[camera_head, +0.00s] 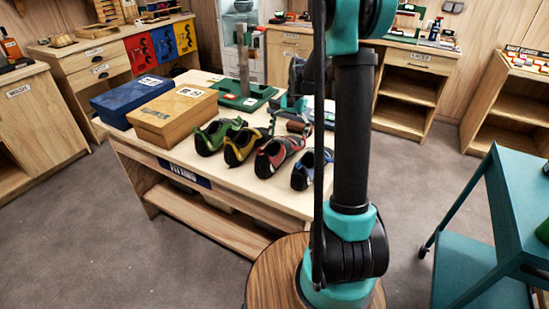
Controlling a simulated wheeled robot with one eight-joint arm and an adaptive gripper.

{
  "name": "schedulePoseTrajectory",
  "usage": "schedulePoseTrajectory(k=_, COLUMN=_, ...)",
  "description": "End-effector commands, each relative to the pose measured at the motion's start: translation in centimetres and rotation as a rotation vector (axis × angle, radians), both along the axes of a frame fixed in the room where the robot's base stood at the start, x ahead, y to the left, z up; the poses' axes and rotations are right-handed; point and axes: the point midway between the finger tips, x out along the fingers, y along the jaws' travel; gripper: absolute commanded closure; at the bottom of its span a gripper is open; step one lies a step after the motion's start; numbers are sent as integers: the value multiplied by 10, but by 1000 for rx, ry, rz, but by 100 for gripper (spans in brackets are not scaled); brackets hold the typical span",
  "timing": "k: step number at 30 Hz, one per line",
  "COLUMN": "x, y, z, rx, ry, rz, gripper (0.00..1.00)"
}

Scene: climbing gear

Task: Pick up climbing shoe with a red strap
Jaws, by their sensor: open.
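The climbing shoe with red on it (278,155) stands on the light wooden table, third from the left in a row of shoes. To its left are a yellow shoe (246,146) and a green shoe (218,136). A blue shoe (309,170) is at its right, partly hidden by my arm. My gripper (290,112) seems to be the teal and black part behind the row, partly hidden by my upright arm. It is open, apart from the red shoe, with nothing seen held in it.
The table (195,188) also bears a blue box (132,100), a tan box (172,112) and a green-based measuring device (243,98). A teal cart (480,262) stands at right. Grey floor is clear at front left. Cabinets line the back.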

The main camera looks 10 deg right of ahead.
Motion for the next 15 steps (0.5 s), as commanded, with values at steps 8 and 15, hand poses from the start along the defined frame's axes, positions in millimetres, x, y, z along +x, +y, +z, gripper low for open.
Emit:
schedulePoseTrajectory(k=8, x=-6, y=4, z=-16, rx=0, ry=0, rz=1, gripper=0)
schedulePoseTrajectory(k=15, x=-6, y=4, z=-16, rx=0, ry=0, rz=1, gripper=13)
